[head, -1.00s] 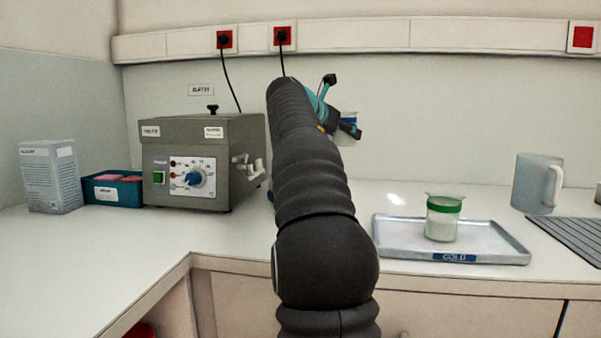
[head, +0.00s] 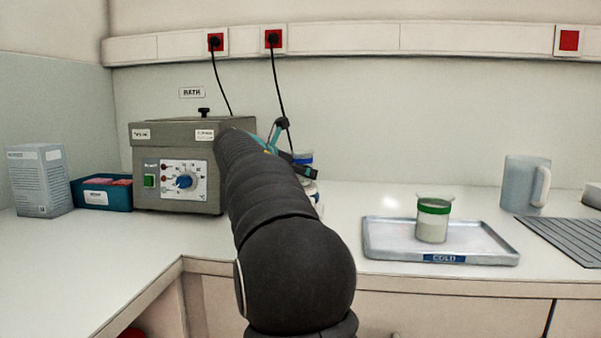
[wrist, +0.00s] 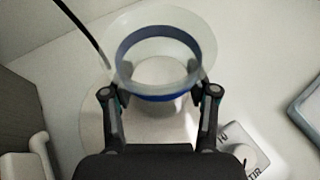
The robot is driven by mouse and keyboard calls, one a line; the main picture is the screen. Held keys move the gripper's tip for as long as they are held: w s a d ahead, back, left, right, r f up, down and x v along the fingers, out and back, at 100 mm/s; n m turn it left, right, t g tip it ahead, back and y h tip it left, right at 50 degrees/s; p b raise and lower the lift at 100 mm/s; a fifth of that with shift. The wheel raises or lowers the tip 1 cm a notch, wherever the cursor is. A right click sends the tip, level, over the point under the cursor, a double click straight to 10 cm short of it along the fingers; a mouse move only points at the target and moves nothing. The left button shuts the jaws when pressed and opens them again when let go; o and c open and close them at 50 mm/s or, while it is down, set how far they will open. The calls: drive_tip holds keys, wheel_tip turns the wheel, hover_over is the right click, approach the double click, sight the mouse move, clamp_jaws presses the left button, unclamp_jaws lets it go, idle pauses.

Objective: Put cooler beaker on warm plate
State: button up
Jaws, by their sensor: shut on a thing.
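A clear beaker with a blue band (wrist: 160,97) is between the two fingers of my gripper (wrist: 160,88) in the wrist view. The gripper is shut on it. In the head view the blue-banded beaker (head: 304,158) shows only partly behind my gripper (head: 296,168). A pale round plate (wrist: 92,125) lies under the beaker in the wrist view, on a unit with a knob and a STIR label (wrist: 252,172). I cannot tell whether beaker and plate touch. A green-banded beaker (head: 432,228) with pale contents stands upright on the metal tray marked COLD (head: 380,249).
A grey bath unit (head: 150,191) with a dial stands left of my arm. A teal box (head: 106,197) and a carton (head: 39,187) are farther left. A mug (head: 522,186) and a ridged mat (head: 565,240) are at the right. The front left counter is clear.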

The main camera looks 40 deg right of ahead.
drive_tip(key=shift+f, duration=0.15)
drive_tip(key=o, duration=1.2)
drive_tip(key=shift+o, duration=0.2)
drive_tip(key=shift+r, duration=0.2)
drive_tip(key=v, duration=1.2)
